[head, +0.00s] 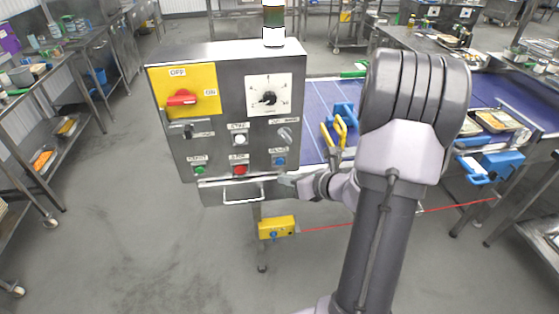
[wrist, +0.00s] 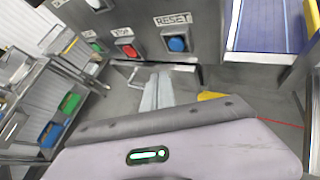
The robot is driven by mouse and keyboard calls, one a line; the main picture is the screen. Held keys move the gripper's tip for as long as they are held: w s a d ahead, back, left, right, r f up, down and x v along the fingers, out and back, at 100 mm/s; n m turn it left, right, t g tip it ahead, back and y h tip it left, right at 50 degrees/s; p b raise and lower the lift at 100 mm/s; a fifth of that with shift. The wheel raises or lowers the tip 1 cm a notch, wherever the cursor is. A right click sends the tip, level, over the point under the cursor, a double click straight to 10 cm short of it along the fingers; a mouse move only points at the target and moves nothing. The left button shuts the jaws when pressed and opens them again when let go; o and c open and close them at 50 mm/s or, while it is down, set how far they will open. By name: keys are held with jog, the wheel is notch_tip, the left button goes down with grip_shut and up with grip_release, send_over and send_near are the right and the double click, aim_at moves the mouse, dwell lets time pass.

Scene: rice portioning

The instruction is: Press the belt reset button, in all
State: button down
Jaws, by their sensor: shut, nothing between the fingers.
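The blue reset button (head: 279,161) is at the lower right of the steel control panel (head: 215,100). In the wrist view the blue button (wrist: 176,44) sits under a label reading RESET. My gripper (head: 284,180) is just below the button in the head view, in front of the panel's lower edge. In the wrist view my gripper (wrist: 160,76) has its fingers together and empty, pointing at the panel below and left of the button. The tips look apart from the button.
The red stop button (head: 239,170) and green start button (head: 199,170) lie left of the blue one. A handle (head: 241,197) sticks out under the panel. The blue conveyor belt (head: 318,105) and yellow-and-blue handled tools (head: 340,130) are to the right.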

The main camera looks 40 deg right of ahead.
aim_at(273, 166)
jog(key=shift+w+d, duration=0.45)
jog(key=shift+w, duration=0.3)
jog(key=shift+w+d, duration=0.45)
jog(key=shift+w, duration=0.3)
dwell(0.9)
jog(key=shift+w+d, duration=0.25)
jog(key=shift+w, duration=0.15)
jog(key=shift+w+d, duration=0.25)
jog(key=shift+w, duration=0.1)
dwell(0.6)
dwell(0.3)
jog(key=shift+s+a, duration=0.5)
jog(key=shift+s, duration=0.25)
jog(key=s+a, duration=0.1)
jog(key=s+b, duration=0.1)
jog(key=s, duration=0.1)
jog(key=s+a, duration=0.1)
jog(key=shift+s+a, duration=0.15)
jog(key=shift+a, duration=0.15)
